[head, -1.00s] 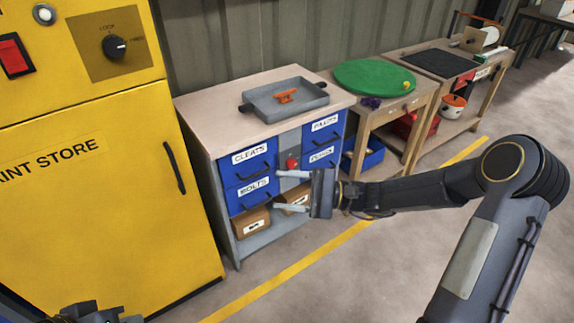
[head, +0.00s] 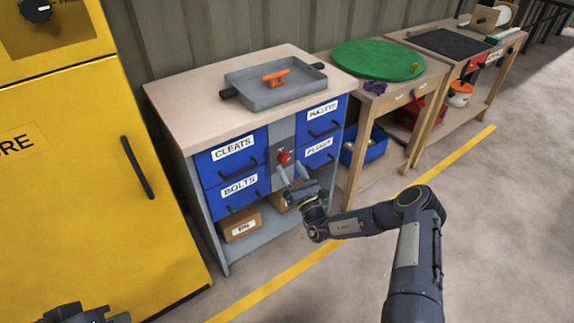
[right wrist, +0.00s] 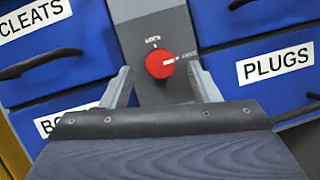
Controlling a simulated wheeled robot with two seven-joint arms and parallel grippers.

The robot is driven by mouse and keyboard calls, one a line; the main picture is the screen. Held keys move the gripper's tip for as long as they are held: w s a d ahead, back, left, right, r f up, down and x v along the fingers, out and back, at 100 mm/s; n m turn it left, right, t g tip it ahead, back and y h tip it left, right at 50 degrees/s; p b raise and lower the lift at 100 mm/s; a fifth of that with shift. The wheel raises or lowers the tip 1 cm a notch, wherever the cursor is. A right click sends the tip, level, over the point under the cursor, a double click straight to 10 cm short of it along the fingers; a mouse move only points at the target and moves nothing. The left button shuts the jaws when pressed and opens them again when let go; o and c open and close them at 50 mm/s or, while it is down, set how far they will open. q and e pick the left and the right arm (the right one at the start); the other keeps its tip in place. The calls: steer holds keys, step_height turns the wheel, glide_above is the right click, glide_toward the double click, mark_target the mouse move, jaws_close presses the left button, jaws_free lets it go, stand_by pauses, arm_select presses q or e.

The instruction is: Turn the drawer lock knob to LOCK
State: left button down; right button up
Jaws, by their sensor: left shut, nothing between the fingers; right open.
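The red lock knob (head: 284,158) is on the grey centre panel between the blue drawers of the bench cabinet. In the right wrist view the knob (right wrist: 160,65) has a pale mark on its right side, towards the right-hand of two small labels. My left gripper (head: 88,314) shows partly at the bottom left edge, shut and empty.
Drawers labelled CLEATS (head: 234,147), BOLTS, PULLEYS and PLUGS flank the panel, with black handles. A grey tray (head: 262,101) with an orange cleat sits on top. A yellow cabinet (head: 80,200) stands at left. Tables stand to the right. The floor in front is clear.

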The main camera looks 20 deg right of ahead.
mark_target(284, 158)
steer(key=shift+x, duration=1.45)
steer(key=c, duration=1)
steer(key=shift+o, duration=0.2)
